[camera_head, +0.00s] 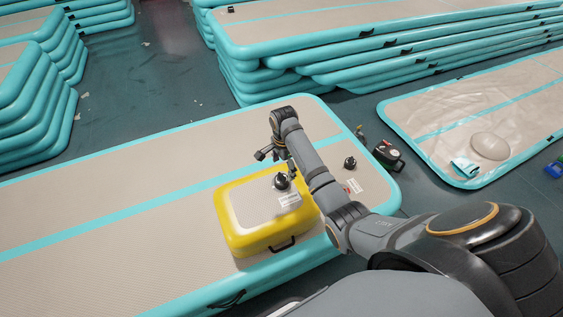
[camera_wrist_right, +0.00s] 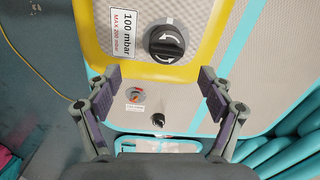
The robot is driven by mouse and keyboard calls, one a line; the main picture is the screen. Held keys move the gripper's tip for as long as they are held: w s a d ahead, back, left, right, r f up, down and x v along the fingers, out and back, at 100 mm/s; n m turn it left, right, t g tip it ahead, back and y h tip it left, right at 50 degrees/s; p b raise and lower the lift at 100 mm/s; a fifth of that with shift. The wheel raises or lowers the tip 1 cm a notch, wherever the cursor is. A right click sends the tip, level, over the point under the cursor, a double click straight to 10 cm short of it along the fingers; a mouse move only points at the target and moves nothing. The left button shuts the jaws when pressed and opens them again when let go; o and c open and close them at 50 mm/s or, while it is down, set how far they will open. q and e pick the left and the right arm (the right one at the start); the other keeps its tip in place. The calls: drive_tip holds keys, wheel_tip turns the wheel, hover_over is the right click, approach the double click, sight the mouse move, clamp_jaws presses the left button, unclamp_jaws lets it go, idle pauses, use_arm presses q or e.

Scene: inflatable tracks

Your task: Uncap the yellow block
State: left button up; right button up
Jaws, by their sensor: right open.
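The yellow block (camera_head: 240,240) is a rounded case with a beige top, resting on the long inflatable mat (camera_head: 120,195). A round black cap (camera_head: 281,181) sits on its top near the right gripper, beside a white label (camera_head: 290,200). My right gripper (camera_head: 276,157) hangs above the far side of the block, apart from the cap. In the right wrist view, the cap (camera_wrist_right: 165,42) with its curved arrows and the "100 mbar" label (camera_wrist_right: 122,32) lie ahead of the spread, empty fingers (camera_wrist_right: 158,84) of the right gripper. My left gripper is not in view.
The mat carries another black valve (camera_head: 350,162) and a small label to the right of the block. A dark device (camera_head: 387,153) stands by the mat's right edge. Stacked mats (camera_head: 330,50) fill the back, and another mat (camera_head: 480,110) lies at right.

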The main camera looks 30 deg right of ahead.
sight(282, 177)
drive_tip(key=shift+w+r+m, duration=0.65)
drive_tip(key=shift+r+m, duration=0.15)
drive_tip(key=shift+r, duration=0.2)
wheel_tip(282, 177, down, 10)
drive_tip(key=shift+f+b, duration=0.25)
drive_tip(key=shift+b, duration=0.85)
drive_tip(key=c, duration=1.2)
drive_tip(key=shift+r+n+p, duration=0.15)
drive_tip(key=shift+n+p, duration=0.15)
drive_tip(key=shift+c, duration=0.2)
drive_tip(key=shift+r+n+p, duration=0.1)
drive_tip(key=shift+n+p, duration=0.45)
drive_tip(key=shift+n, duration=0.25)
drive_tip(key=shift+n+p, duration=0.45)
drive_tip(key=shift+n, duration=0.45)
drive_tip(key=shift+f+n, duration=0.2)
drive_tip(key=shift+n, duration=0.4)
